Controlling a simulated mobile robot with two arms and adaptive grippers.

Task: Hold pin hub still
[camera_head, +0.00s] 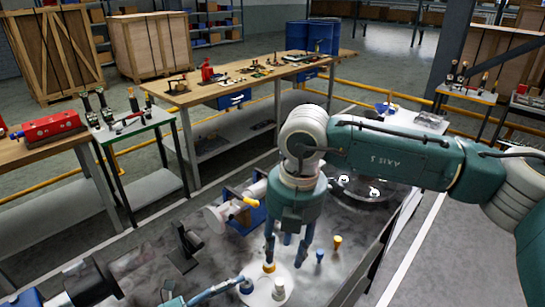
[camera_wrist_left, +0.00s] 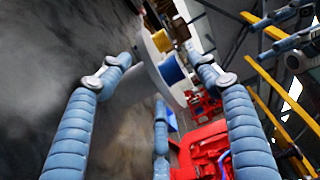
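The pin hub (camera_head: 286,272), a pale round disc with short blue, yellow and white pieces on it, lies on the dark bench in the head view. It also shows in the left wrist view (camera_wrist_left: 150,72), with a blue and a yellow piece on it. My left gripper (camera_head: 238,285) comes in low from the left, its tips at the hub's left side. In the left wrist view its blue fingers (camera_wrist_left: 160,65) are spread, with the hub beyond and between the tips; contact cannot be told. My right gripper (camera_head: 286,255) points down over the hub's far side, fingers apart, seemingly empty.
A yellow peg (camera_head: 337,242) and a blue peg (camera_head: 320,257) stand right of the hub. A blue-and-white machine part (camera_head: 240,208) with a yellow piece stands behind it. A dark bracket (camera_head: 186,246) is at the left. A wooden workbench (camera_head: 255,78) stands farther back.

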